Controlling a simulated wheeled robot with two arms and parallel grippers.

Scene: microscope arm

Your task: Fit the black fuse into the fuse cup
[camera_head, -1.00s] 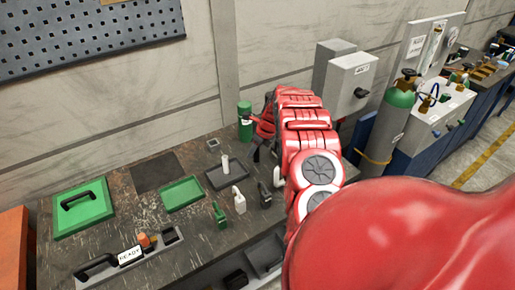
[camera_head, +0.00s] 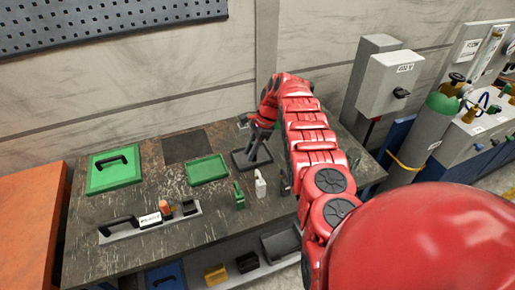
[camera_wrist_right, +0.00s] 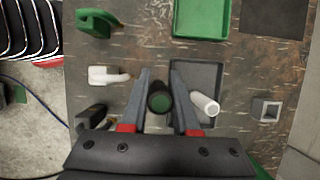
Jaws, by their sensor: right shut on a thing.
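My right gripper (camera_wrist_right: 162,88) is shut on a dark cylinder, which looks like the black fuse (camera_wrist_right: 153,88); its round end facing the camera is dark green. In the head view the right gripper (camera_head: 256,147) is over the dark tray (camera_head: 237,158), and the fuse cannot be made out. The tray also shows in the wrist view (camera_wrist_right: 209,72), with a white cylinder (camera_wrist_right: 205,103) in it, right of the fingers. A small grey square socket, perhaps the fuse cup (camera_wrist_right: 266,110), stands apart to the right of the tray. My left gripper is not in view.
A green tray (camera_head: 207,170), a green lidded box (camera_head: 115,171) and a tool caddy (camera_head: 150,221) are on the left of the bench. Green (camera_head: 238,195), white (camera_head: 260,184) and black (camera_wrist_right: 92,117) handled pieces stand near the front. A dark mat lies at the back.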

